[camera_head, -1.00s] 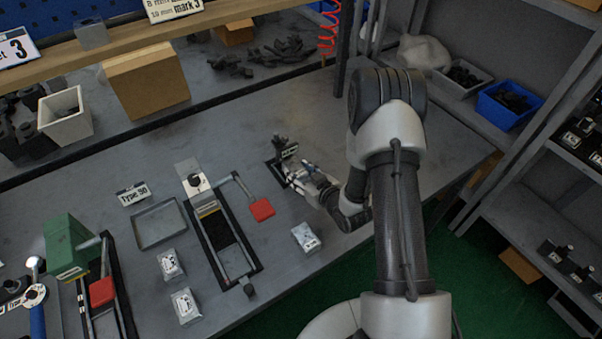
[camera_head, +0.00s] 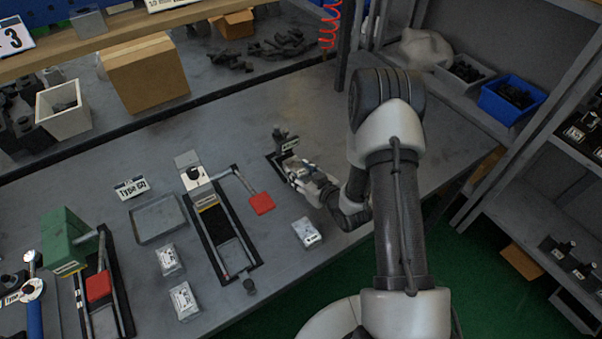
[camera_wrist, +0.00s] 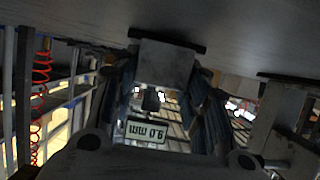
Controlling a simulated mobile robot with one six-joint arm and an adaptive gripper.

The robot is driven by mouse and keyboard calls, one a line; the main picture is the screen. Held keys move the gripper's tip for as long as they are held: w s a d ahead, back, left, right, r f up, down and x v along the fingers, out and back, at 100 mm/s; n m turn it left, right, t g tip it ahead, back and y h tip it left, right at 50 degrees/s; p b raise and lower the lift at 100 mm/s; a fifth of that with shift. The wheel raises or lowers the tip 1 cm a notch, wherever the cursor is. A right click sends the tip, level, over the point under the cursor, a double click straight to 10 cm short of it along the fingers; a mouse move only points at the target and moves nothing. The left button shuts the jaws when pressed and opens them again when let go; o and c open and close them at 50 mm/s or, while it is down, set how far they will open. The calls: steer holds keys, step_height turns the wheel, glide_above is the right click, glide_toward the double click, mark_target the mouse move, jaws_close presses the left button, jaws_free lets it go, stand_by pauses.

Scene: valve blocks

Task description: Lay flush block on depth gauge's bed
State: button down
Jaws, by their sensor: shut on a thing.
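My gripper (camera_wrist: 165,95) is shut on a grey block (camera_wrist: 165,62), which shows between its fingers in the wrist view; I take it as the flush block. In the head view my gripper (camera_head: 292,170) is low over the bench at the near side of a small dark stand, which I take as the depth gauge (camera_head: 279,137). The gauge has an upright post, a white label and a black base.
A clamp fixture with a red pad (camera_head: 261,203) stands left of the gripper. White-labelled blocks (camera_head: 307,232) (camera_head: 184,301) (camera_head: 169,259) lie on the bench. A shallow grey tray (camera_head: 158,221) and a green-topped fixture (camera_head: 66,240) are further left. The bench behind the gauge is clear.

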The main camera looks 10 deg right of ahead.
steer(key=c, duration=0.8)
jaws_free()
steer(key=shift+f, duration=0.1)
steer(key=shift+c, duration=0.2)
steer(key=shift+s, duration=0.1)
steer(key=v, duration=1.2)
